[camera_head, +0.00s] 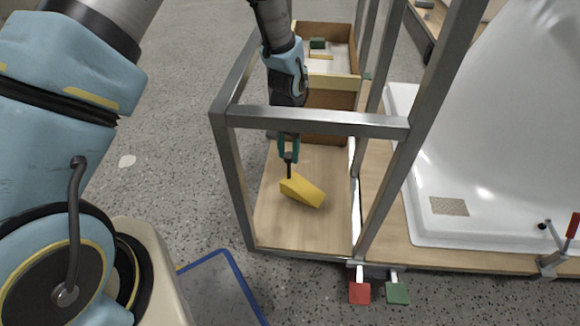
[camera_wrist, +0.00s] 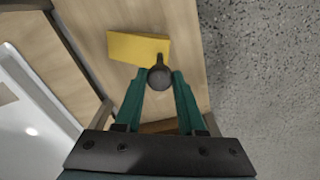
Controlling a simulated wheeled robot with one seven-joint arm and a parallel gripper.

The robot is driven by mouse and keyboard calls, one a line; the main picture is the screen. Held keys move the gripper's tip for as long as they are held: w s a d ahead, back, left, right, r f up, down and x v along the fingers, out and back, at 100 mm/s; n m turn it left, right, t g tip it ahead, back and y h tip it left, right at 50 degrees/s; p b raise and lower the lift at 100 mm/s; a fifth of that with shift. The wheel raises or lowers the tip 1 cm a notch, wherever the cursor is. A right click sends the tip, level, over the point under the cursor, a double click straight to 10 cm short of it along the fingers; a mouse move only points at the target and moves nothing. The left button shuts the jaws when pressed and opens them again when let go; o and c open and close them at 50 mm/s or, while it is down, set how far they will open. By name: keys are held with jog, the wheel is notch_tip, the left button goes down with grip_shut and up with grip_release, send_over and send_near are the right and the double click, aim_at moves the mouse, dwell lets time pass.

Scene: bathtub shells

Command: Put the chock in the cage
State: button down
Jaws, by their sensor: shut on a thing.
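The yellow chock (camera_head: 302,190) is a wedge with a dark upright handle ending in a round knob (camera_wrist: 160,77). My gripper (camera_head: 289,157) points down inside the grey metal-framed cage (camera_head: 310,121) and is shut on the chock's knob. The chock is below the fingers, over the cage's wooden floor (camera_head: 290,230). I cannot tell whether its underside touches that floor. In the wrist view the yellow chock (camera_wrist: 138,46) lies beyond the green fingertips, with wooden floor around it.
A white bathtub shell (camera_head: 470,130) stands right of the cage. A wooden box (camera_head: 335,82) with small items is behind it. Red (camera_head: 360,292) and green (camera_head: 397,292) pads stick out at the front. Metal posts and a top bar surround my arm. Bare wooden floor surrounds the chock.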

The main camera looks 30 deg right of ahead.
jog(key=shift+f+b, duration=0.45)
jog(key=shift+f, duration=1.6)
jog(key=c, duration=0.5)
grip_release()
notch_tip(320, 180, up, 12)
jog(key=p, duration=0.3)
